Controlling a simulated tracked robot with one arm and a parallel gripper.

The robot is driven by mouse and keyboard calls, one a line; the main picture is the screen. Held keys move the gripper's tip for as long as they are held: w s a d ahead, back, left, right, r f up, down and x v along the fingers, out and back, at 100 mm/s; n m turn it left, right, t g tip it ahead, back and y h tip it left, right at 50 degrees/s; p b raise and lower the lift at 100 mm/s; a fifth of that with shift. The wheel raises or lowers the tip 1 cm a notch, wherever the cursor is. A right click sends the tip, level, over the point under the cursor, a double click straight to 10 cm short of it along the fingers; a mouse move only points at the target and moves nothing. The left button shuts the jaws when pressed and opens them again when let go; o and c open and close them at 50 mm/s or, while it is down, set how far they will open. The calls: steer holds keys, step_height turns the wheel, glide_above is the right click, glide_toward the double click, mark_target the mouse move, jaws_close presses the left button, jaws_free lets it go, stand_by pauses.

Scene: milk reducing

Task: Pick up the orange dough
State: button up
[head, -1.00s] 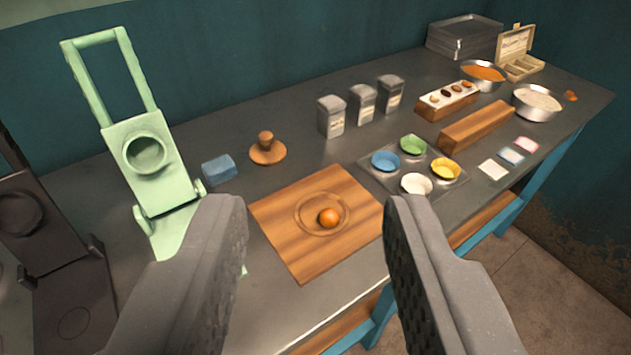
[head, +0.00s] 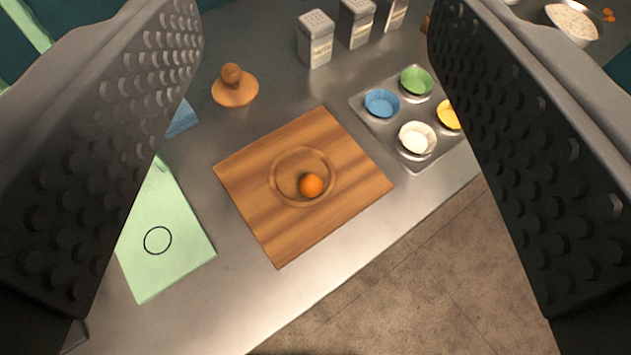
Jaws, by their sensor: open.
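The orange dough (head: 311,186) is a small round ball. It lies inside the ring-shaped groove of a wooden board (head: 272,232) on the metal counter. My gripper (head: 315,35) is open and empty, with its two wide dimpled fingers at the left and right of the picture. The dough shows in the gap between the fingers, apart from both and beyond them.
A green press plate (head: 165,245) lies left of the board. A wooden knobbed stamp (head: 235,90), a blue block (head: 182,119) and several grey shakers (head: 315,40) stand behind. A metal tray (head: 437,160) of coloured cups is at right. The counter's front edge is close to the board.

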steer(key=w+f+n+g+p, duration=0.3)
steer(key=w+p, duration=0.3)
steer(key=w, duration=0.1)
steer(key=n+g+p, duration=1.2)
steer(key=p, duration=1)
glide_above(311, 181)
step_height(311, 181, down, 17)
step_height(311, 181, down, 14)
steer(key=shift+r, duration=0.1)
steer(key=c, duration=1.1)
